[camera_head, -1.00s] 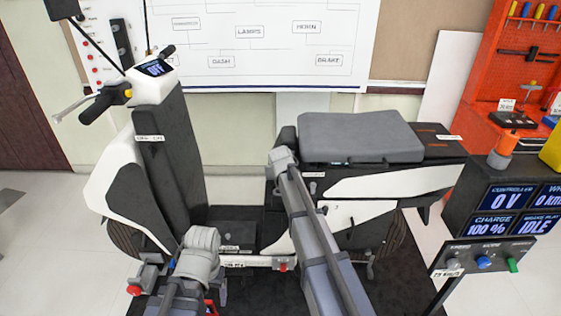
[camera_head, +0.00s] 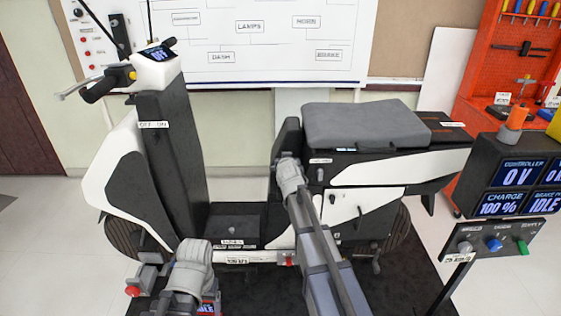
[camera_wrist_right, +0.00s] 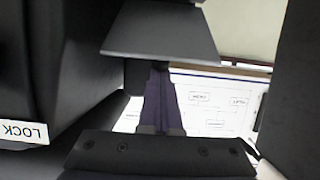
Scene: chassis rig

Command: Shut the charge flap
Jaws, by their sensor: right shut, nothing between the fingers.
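A black and white scooter (camera_head: 112,185) stands on a dark mat. I cannot make out the charge flap for sure in the head view. My right arm reaches up to the front of the scooter's seat base (camera_head: 286,146); its gripper is hidden there in the head view. In the right wrist view my right gripper (camera_wrist_right: 160,78) is shut and empty. A dark slab (camera_wrist_right: 160,32) lies just beyond its fingertips; I cannot tell whether it is the flap or whether they touch. My left forearm is at the bottom left, its gripper out of sight.
A dark body part with a LOCK label (camera_wrist_right: 22,131) is close on the left in the right wrist view. The grey seat (camera_head: 365,125) lies above the base. A control box (camera_head: 505,175) with displays stands at the right. The scooter's footwell (camera_head: 236,218) is clear.

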